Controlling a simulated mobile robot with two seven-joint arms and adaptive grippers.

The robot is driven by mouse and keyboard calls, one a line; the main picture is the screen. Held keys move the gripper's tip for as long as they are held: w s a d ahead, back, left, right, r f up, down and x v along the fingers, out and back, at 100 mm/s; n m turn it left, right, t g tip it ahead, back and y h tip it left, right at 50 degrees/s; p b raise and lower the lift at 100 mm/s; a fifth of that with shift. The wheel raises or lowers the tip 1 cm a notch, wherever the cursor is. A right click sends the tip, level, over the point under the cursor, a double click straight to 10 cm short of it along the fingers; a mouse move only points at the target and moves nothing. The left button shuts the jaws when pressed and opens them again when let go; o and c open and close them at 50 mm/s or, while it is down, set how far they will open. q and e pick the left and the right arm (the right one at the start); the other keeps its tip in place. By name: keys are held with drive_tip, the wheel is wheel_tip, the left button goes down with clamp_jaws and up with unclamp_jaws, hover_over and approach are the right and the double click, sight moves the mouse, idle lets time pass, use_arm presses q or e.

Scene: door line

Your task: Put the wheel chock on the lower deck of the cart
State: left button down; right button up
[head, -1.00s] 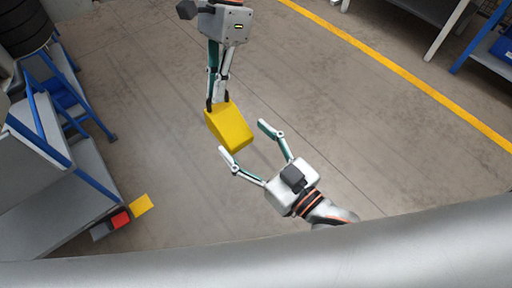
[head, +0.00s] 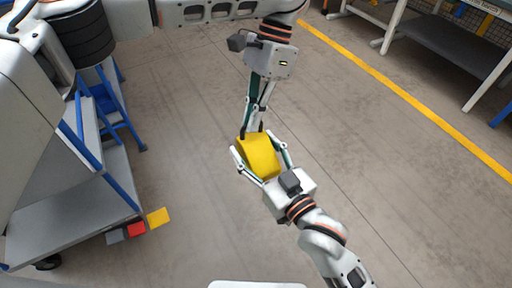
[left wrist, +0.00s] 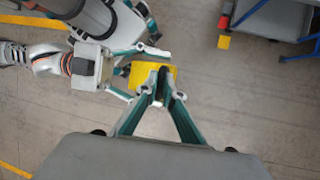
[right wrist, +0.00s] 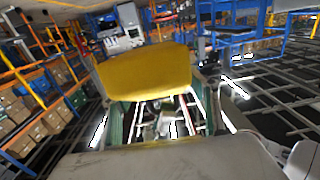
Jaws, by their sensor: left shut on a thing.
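The yellow wheel chock (head: 261,158) is held off to the right of the cart, above open floor in the head view. My left gripper (head: 252,127) is shut on its upper end. My right gripper (head: 260,152) is open, with one finger on each side of the chock; whether they touch it I cannot tell. In the right wrist view the chock (right wrist: 148,72) lies across between the fingers. The left wrist view shows it (left wrist: 155,75) beyond the left fingertips. The blue-framed cart stands at the left, its grey lower deck (head: 75,208) showing bare.
Red, grey and yellow squares (head: 158,217) lie by the cart's near corner. Dark stacked tyres (head: 85,38) stand at the upper left. A yellow floor line (head: 400,75) and workbenches (head: 450,45) are at the right. The floor between is clear.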

drive_tip(key=c, duration=1)
use_arm(q)
drive_tip(key=c, duration=2.1)
unclamp_jaws()
use_arm(e)
drive_tip(key=shift+r, duration=0.1)
drive_tip(key=shift+c, duration=0.2)
use_arm(q)
drive_tip(key=shift+d, duration=0.1)
